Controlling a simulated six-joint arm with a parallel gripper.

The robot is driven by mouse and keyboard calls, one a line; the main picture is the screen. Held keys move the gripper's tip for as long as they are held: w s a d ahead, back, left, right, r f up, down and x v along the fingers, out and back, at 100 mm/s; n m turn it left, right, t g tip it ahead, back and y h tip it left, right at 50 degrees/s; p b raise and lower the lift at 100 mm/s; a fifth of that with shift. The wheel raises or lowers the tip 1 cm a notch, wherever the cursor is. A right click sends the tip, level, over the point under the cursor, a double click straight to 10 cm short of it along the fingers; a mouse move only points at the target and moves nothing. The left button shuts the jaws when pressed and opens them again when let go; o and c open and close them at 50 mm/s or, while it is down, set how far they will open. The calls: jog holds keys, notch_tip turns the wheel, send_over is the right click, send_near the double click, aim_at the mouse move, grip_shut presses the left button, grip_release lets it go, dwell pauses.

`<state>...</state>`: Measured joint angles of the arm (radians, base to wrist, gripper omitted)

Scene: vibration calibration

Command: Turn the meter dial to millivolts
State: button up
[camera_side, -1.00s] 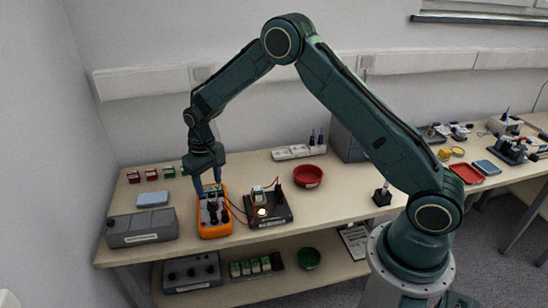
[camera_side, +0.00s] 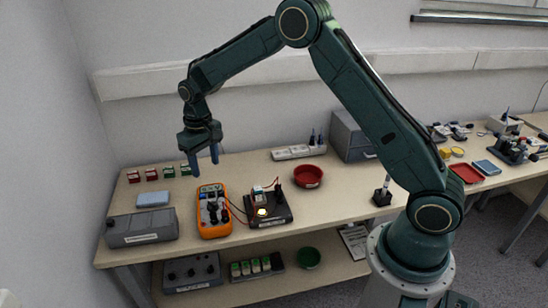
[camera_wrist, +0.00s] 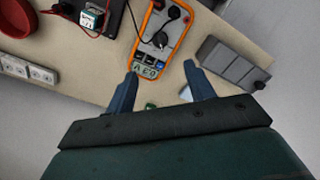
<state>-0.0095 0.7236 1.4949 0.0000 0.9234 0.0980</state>
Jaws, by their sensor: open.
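The orange multimeter (camera_side: 214,231) lies on the bench, with black plugs and leads at its face. It also shows in the wrist view (camera_wrist: 147,45), where its lit display, near the gripper end, seems to read a number followed by V. Its dark dial (camera_wrist: 160,40) shows in the wrist view; its pointer setting is too small to read. My gripper (camera_side: 204,160) is open and empty, raised above and behind the meter and touching nothing. In the wrist view its two blue fingers (camera_wrist: 161,85) stand apart, with the meter's display end between and beyond them.
A small rig on a black base (camera_side: 268,211) with a glowing lamp stands right of the meter, joined by leads. A grey case (camera_side: 141,231) is at left, a blue box (camera_side: 153,199) behind it. A red bowl (camera_side: 308,176) stands right.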

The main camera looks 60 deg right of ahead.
aim_at(212, 203)
notch_tip(212, 203, down, 14)
jog(key=shift+r, duration=0.1)
dwell(0.9)
jog(key=c, duration=1)
